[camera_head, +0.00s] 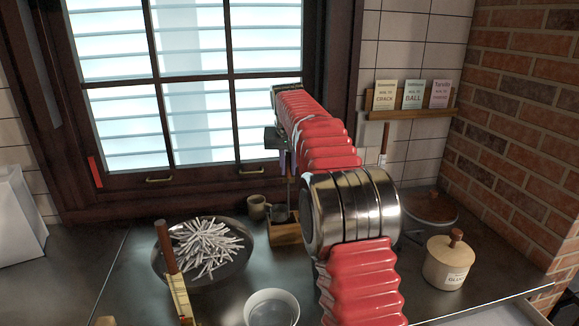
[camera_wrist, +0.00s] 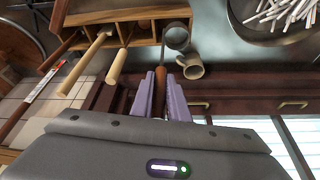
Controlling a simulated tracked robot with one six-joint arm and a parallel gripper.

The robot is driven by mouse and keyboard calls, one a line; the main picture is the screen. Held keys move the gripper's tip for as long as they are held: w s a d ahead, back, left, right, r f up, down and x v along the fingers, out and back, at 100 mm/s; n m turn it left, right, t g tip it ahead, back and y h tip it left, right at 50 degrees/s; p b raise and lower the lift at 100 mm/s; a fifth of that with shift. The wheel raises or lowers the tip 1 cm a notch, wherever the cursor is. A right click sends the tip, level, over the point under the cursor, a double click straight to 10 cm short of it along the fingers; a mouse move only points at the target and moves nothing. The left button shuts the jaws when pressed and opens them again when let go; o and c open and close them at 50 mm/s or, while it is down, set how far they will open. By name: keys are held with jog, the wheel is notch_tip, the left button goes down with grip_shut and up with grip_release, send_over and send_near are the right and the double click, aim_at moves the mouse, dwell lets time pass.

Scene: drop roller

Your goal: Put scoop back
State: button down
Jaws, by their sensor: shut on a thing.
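My gripper (camera_wrist: 164,94) has purple fingers and is shut on the brown handle of the scoop (camera_wrist: 177,37). The scoop's handle runs up between the fingers, and its round metal cup is at the far end. In the head view, the rack (camera_head: 285,234) is just below the cup. I cannot tell whether they touch.
A mug (camera_head: 257,208) stands close left of the rack. A dark pan (camera_head: 170,279) of white sticks, a white bowl (camera_head: 271,309) and a lidded pot (camera_head: 448,264) are on the counter. The window and its sill lie behind.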

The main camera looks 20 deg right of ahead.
jog(key=shift+f, duration=0.3)
jog(key=c, duration=1.7)
grip_release()
jog(key=shift+r, duration=0.1)
jog(key=shift+r, duration=0.5)
jog(key=v, duration=1.2)
